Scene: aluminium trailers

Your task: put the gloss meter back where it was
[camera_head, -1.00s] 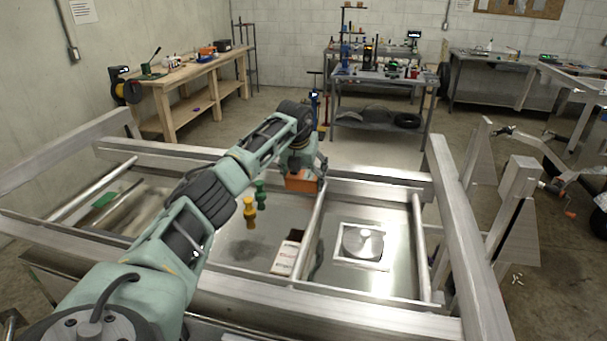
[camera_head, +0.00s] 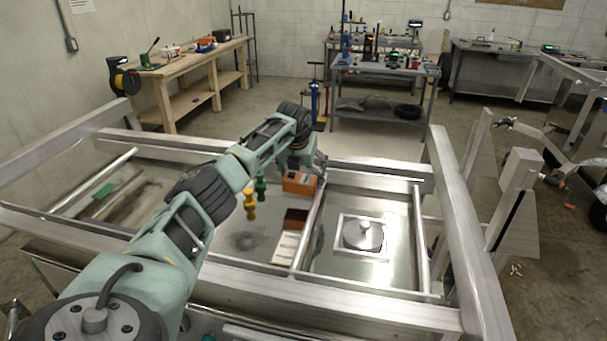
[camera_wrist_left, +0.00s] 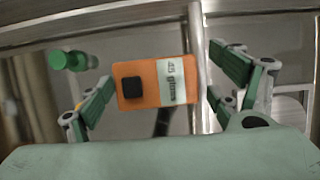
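The gloss meter (camera_head: 298,183) is a small orange block beside the middle cross tube of the trailer frame, above the metal floor panel. In the left wrist view the orange face of the gloss meter (camera_wrist_left: 143,86) has a black square and a pale label reading "45 gloss". My left gripper (camera_head: 310,166) is just above and behind it. In the wrist view the left gripper (camera_wrist_left: 160,72) has its fingers spread on both sides of the meter, with gaps visible. Whether the meter touches the panel is hard to tell. My right gripper is not in view.
A yellow bottle-shaped piece (camera_head: 249,204) and a green one (camera_head: 260,187) stand left of the meter. A white and brown box (camera_head: 286,247) lies nearer by the cross tube (camera_head: 308,222). A round metal part (camera_head: 363,236) sits on a pale square at right. Frame rails surround the panels.

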